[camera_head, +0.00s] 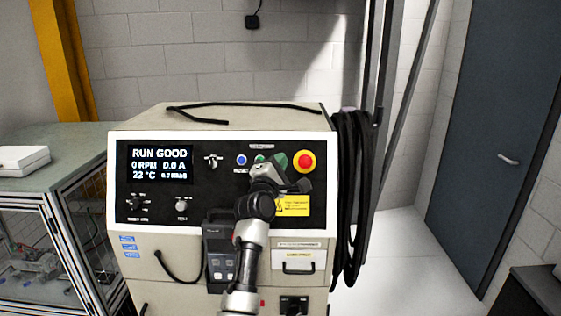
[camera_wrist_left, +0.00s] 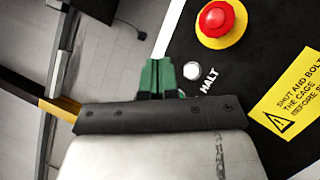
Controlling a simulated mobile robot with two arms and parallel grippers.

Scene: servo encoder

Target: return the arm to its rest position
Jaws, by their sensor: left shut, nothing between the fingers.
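My left arm reaches up from the bottom of the head view, in front of a cream control cabinet (camera_head: 225,207). My left gripper (camera_head: 281,160) is at the black panel, just left of the red emergency button (camera_head: 306,160). In the left wrist view its green fingertips (camera_wrist_left: 160,78) are together with nothing between them. They are close to a small white button (camera_wrist_left: 192,70) marked HALT. I cannot tell whether they touch the panel. The red button on its yellow base also shows in the wrist view (camera_wrist_left: 217,20). My right gripper is in neither view.
The panel's display (camera_head: 160,163) reads RUN GOOD and 0 RPM. A black handheld unit (camera_head: 220,255) hangs left of my arm. Black cables (camera_head: 350,200) hang at the cabinet's right side. A glass-sided bench (camera_head: 50,235) stands at left. Open floor (camera_head: 405,265) lies at right before a door (camera_head: 495,130).

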